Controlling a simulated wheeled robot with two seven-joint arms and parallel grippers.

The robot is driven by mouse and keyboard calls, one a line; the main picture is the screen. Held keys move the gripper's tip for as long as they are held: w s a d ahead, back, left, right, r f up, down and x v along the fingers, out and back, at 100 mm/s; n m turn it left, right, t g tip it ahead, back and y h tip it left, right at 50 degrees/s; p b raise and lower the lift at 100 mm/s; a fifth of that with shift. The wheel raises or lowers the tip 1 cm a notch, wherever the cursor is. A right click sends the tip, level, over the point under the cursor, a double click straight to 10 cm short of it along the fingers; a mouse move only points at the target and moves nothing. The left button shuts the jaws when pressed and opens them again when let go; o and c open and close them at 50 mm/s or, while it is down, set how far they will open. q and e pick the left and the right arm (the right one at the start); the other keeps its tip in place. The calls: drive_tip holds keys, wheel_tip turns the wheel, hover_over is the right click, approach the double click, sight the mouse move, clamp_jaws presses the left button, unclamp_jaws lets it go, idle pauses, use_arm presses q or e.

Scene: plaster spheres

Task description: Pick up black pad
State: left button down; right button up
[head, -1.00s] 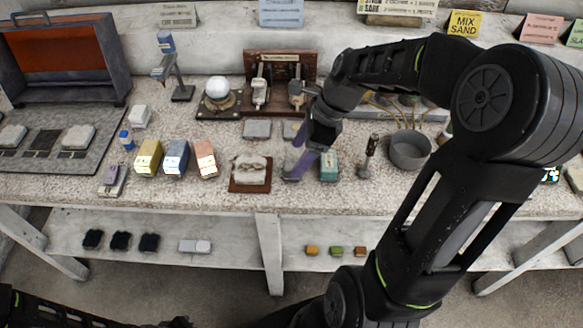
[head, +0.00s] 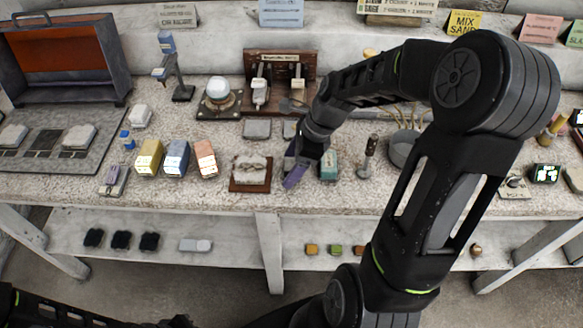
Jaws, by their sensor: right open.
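Three small black pads lie in a row on the lower shelf at the left: a left one (head: 93,238), a middle one (head: 120,241) and a right one (head: 149,242). My right gripper (head: 293,178) is open, with purple fingertips, low over the bench front between a white block on a brown base (head: 250,172) and a teal box (head: 329,166). It is well to the right of and above the pads. I cannot tell whether it touches the bench. My left arm shows only at the bottom left edge; its gripper is not visible.
The bench top (head: 225,130) overhangs the lower shelf (head: 210,262). A bench leg (head: 270,255) stands right of the pads. Pale blocks (head: 195,245) lie beside them. Yellow (head: 149,158), blue (head: 176,158) and orange (head: 206,158) boxes stand on the bench. A grey bowl (head: 400,150) is at the right.

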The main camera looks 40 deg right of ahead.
sight(292, 164)
drive_tip(key=c, duration=1.4)
drive_tip(key=shift+r, duration=0.1)
wheel_tip(292, 164, up, 10)
drive_tip(key=shift+f, duration=0.1)
idle(0.5)
drive_tip(key=o, duration=0.7)
drive_tip(key=c, duration=0.6)
